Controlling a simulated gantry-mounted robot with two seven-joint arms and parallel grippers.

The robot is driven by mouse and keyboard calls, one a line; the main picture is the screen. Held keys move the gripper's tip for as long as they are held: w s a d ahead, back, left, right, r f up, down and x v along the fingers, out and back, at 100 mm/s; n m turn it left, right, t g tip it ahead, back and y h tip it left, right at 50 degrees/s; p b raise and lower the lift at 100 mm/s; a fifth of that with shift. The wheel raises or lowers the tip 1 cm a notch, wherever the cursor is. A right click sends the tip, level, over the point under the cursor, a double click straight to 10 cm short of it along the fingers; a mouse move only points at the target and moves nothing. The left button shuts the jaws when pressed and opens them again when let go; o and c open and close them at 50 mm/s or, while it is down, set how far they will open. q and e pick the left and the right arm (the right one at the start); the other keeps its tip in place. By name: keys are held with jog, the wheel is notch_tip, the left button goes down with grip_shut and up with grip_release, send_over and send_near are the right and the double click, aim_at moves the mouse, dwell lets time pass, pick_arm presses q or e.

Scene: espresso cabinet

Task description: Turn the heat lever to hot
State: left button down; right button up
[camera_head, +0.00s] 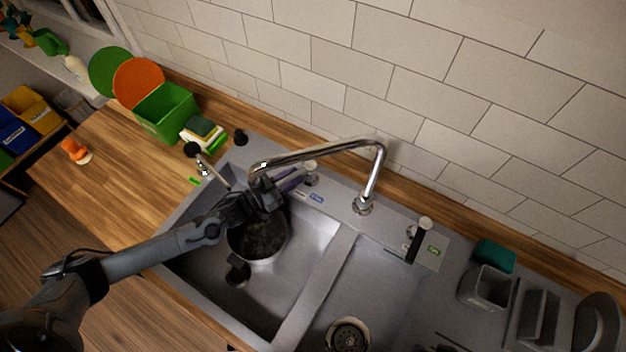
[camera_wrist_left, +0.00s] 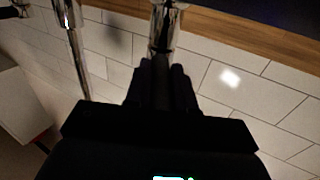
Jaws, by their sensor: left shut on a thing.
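The heat lever (camera_head: 310,172) stands behind the left sink basin, left of the faucet. It has a round chrome base and a dark handle pointing down-left into my gripper. Small coloured labels (camera_head: 316,198), one blue, lie on the deck in front of it. My left gripper (camera_head: 276,190) is shut on the handle. The left wrist view shows the dark handle between the fingers, with the lever's chrome base (camera_wrist_left: 165,28) beyond. The fingers hide much of the handle. My right gripper is not in view.
The faucet (camera_head: 378,165) arches close to my gripper. A dark pot (camera_head: 250,257) sits in the left basin (camera_head: 312,245) below it. A second lever (camera_head: 412,248) with a green label is to the right. A green bin (camera_head: 165,115) and sponges (camera_head: 203,130) stand back left.

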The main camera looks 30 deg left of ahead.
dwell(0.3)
pick_arm(q)
jog(key=c, duration=1)
grip_release()
jog(key=shift+o, duration=0.2)
jog(key=shift+a, duration=0.1)
jog(key=v, duration=1)
jog(key=shift+s+a, duration=0.25)
jog(key=shift+c, duration=0.4)
